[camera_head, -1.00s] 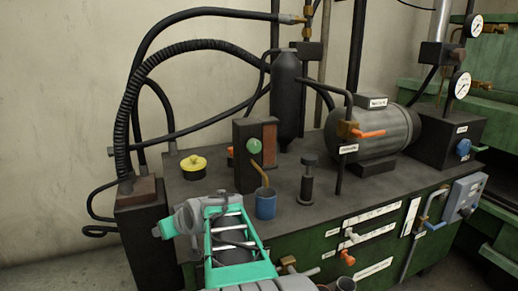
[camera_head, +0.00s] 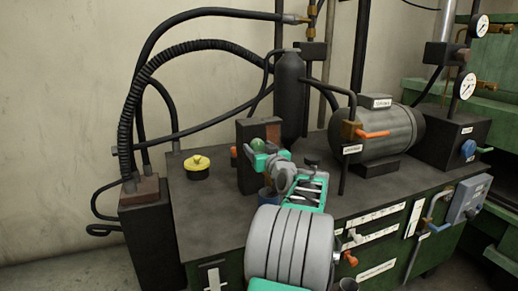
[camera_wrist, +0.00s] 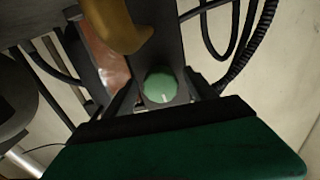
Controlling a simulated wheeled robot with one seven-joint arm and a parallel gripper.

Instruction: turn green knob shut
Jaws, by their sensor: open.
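The green knob (camera_head: 258,144) sits on the front of a dark upright block (camera_head: 245,176) on the bench top. My gripper (camera_head: 262,153) is right in front of it and hides its lower part. In the wrist view the round green knob (camera_wrist: 160,87) shows a short white mark near its lower edge. The dark fingers of my gripper (camera_wrist: 158,98) stand open on either side of it. I cannot tell whether they touch it.
A brass spout (camera_wrist: 115,25) shows close to the knob in the wrist view. A yellow knob (camera_head: 197,165) stands left. A grey motor (camera_head: 390,135) and an orange-handled valve (camera_head: 374,134) stand right.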

